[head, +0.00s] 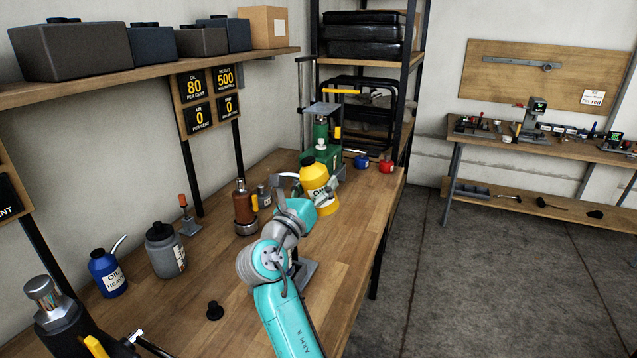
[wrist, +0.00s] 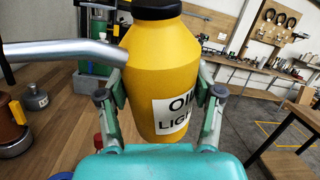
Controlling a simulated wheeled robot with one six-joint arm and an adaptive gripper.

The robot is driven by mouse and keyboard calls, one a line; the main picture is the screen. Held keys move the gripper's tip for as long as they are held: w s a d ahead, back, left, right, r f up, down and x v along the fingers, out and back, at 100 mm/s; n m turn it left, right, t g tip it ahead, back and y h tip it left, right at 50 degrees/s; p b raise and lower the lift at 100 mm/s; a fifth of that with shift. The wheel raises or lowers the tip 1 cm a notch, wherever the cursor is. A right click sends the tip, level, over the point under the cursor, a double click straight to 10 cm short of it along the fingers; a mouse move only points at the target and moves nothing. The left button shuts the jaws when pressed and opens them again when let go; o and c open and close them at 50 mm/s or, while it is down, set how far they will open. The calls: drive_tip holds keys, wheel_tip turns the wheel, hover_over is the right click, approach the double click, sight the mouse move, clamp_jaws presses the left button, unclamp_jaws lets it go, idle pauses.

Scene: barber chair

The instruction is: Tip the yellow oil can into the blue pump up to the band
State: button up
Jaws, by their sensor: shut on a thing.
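The yellow oil can (head: 314,176) is in my gripper (head: 318,190) over the right part of the bench, its black cap uppermost and leaning slightly in the head view. In the wrist view the can (wrist: 155,70) stands between the two fingers of my gripper (wrist: 162,100), which are shut on its sides. Its label reads OIL and LIGHT, and a grey spout reaches left. I cannot tell whether its base touches the bench. No blue pump is clearly identifiable; a small blue pot (head: 361,161) sits at the bench's far end. My arm hides part of the bench.
A green jack (head: 320,132) stands behind the can, with a red pot (head: 386,167) to its right. A brown jack (head: 243,208), grey jug (head: 166,250) and blue oil can (head: 107,273) stand left. The bench's right front (head: 350,262) is clear.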

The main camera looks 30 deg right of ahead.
drive_tip(key=shift+a, duration=0.1)
idle(0.5)
drive_tip(key=shift+r+n+t, duration=0.3)
drive_tip(key=shift+n, duration=0.3)
drive_tip(key=shift+s+d, duration=0.1)
drive_tip(key=shift+d, duration=0.1)
drive_tip(key=shift+d+r+n+t, duration=0.15)
drive_tip(key=shift+n+t, duration=0.25)
drive_tip(key=shift+n, duration=0.2)
idle(0.8)
